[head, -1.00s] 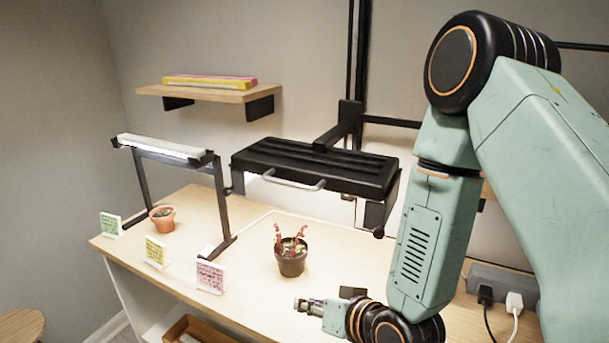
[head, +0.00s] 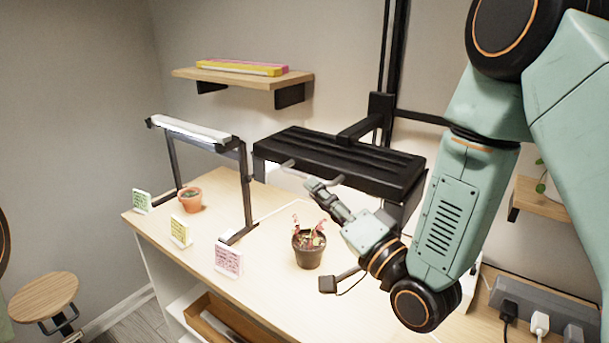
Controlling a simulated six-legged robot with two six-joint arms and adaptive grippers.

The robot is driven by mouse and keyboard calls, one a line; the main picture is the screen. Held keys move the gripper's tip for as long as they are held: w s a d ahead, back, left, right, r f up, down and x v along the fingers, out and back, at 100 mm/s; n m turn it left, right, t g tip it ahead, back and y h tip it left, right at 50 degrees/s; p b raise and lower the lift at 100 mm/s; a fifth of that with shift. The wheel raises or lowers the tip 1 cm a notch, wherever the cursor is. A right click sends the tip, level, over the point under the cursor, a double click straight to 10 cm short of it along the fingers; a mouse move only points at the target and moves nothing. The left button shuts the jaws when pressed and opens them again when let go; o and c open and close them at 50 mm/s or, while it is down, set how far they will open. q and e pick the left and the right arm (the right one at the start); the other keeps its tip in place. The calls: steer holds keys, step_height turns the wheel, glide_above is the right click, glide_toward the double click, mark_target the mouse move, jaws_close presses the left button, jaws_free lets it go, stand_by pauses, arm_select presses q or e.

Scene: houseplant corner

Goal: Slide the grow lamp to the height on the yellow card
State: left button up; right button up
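The black grow lamp panel (head: 350,158) hangs from an arm on a black upright rail (head: 380,105), above the table. A pale handle (head: 336,181) runs along its front edge. My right gripper (head: 314,186) points up and left at the handle, overlapping its middle in the picture. I cannot tell whether it touches the handle or whether its small fingers are open or shut. The yellow card (head: 180,230) stands on the table's front left, between a green card (head: 142,202) and a pink card (head: 228,259). My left gripper is out of view.
A dark pot with a reddish plant (head: 308,248) stands below the lamp, close to my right arm. A white bar lamp (head: 190,130) on a black stand and a terracotta pot (head: 190,199) are left. A power strip (head: 545,310) lies right.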

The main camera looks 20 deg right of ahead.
mark_target(305, 176)
steer(key=x, duration=0.5)
steer(key=shift+w+d, duration=0.15)
steer(key=shift+w, duration=0.05)
steer(key=shift+w+a, duration=0.15)
steer(key=shift+a, duration=0.05)
steer(key=shift+d, duration=0.45)
steer(key=shift+a, duration=0.15)
jaws_close()
